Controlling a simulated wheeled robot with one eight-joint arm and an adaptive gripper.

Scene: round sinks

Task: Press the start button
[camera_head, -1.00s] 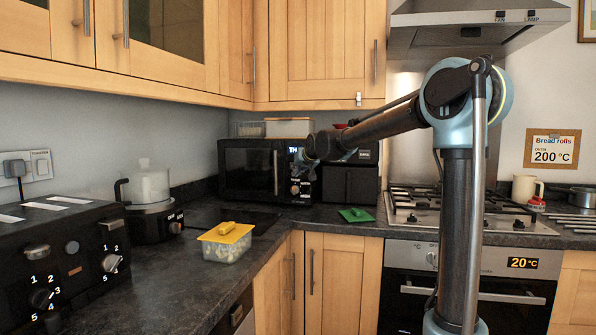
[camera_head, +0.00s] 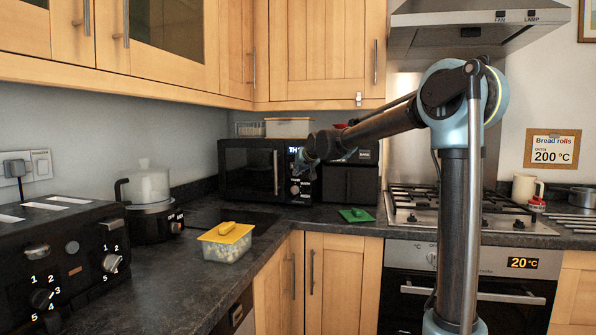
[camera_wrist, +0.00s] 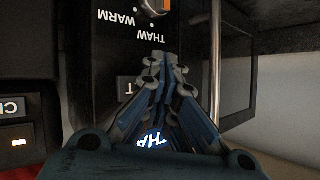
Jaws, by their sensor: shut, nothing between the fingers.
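The black microwave (camera_head: 247,168) stands on the back counter, with its control panel at the right of its door. My gripper (camera_head: 303,168) is in front of that panel and hides part of it. In the wrist view the gripper (camera_wrist: 162,62) is shut and empty, its fingertips over the panel just beside the dial (camera_wrist: 155,6). A key (camera_wrist: 127,88) with the letter T showing lies beside the fingers; the rest of its label is hidden. I cannot tell whether the fingertips touch the panel. A lit display (camera_wrist: 153,139) shows part of a word between the finger links.
A black toaster (camera_head: 66,258) and a pot-like appliance (camera_head: 150,204) stand at left. The hob (camera_head: 470,212) is at right.

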